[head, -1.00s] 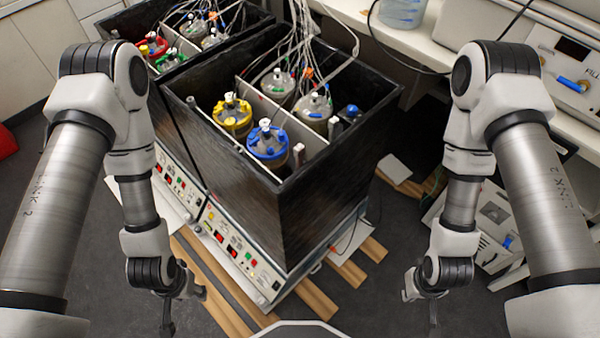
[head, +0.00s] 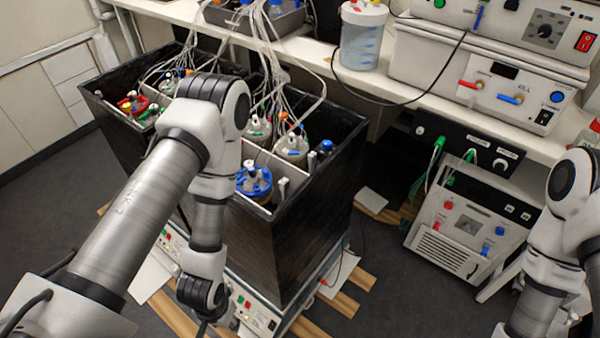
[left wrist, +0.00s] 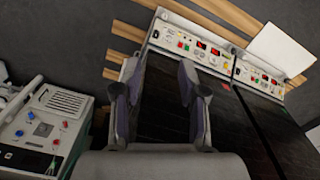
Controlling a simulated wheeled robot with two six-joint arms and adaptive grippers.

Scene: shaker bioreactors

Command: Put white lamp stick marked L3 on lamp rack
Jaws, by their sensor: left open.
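I cannot make out the L3 mark or a lamp rack in either view. In the head view, a pale upright stick (head: 283,187) stands in the black box's near-right compartment, beside the blue-ringed vessel (head: 254,181); another pale stick (head: 311,160) stands farther back. I cannot tell whether either is a lamp stick. My left gripper (left wrist: 160,72) is open and empty in the left wrist view, over the dark box side and control panel. In the head view its fingers are mostly cut off at the bottom. My right gripper is outside the head view; only its arm shows at right.
The black shaker box (head: 300,245) has high walls and holds several vessels with hanging tubes. A white bench (head: 330,70) with a clear bottle (head: 362,40) runs behind. A grey instrument (head: 470,228) stands at the right under the bench. Wooden slats (head: 345,303) lie on the floor.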

